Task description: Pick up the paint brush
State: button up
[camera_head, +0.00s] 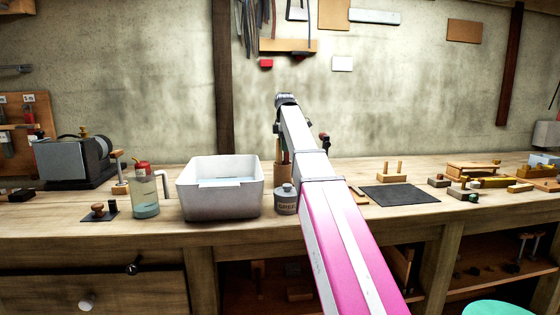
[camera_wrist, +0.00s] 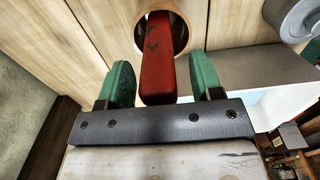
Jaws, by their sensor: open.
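In the wrist view, a red handle (camera_wrist: 158,75), which looks like the paint brush, stands out of a round wooden cup (camera_wrist: 183,33). Its far end is hidden in the cup. My gripper (camera_wrist: 162,80) is open, with one green finger on each side of the handle. Gaps show between the handle and both fingers. In the head view, the wooden cup (camera_head: 282,176) stands on the workbench, partly behind my arm. My gripper and the brush cannot be made out clearly there.
On the workbench (camera_head: 400,221), a white basin (camera_head: 219,204) and a grey bottle (camera_head: 286,203) stand close to the cup. A dark mat (camera_head: 398,194) and several wooden tools lie to the right. The wall is behind.

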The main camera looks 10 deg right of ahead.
jog(key=shift+f, duration=0.35)
jog(key=shift+d, duration=0.1)
jog(key=c, duration=1)
jog(key=shift+r, duration=0.15)
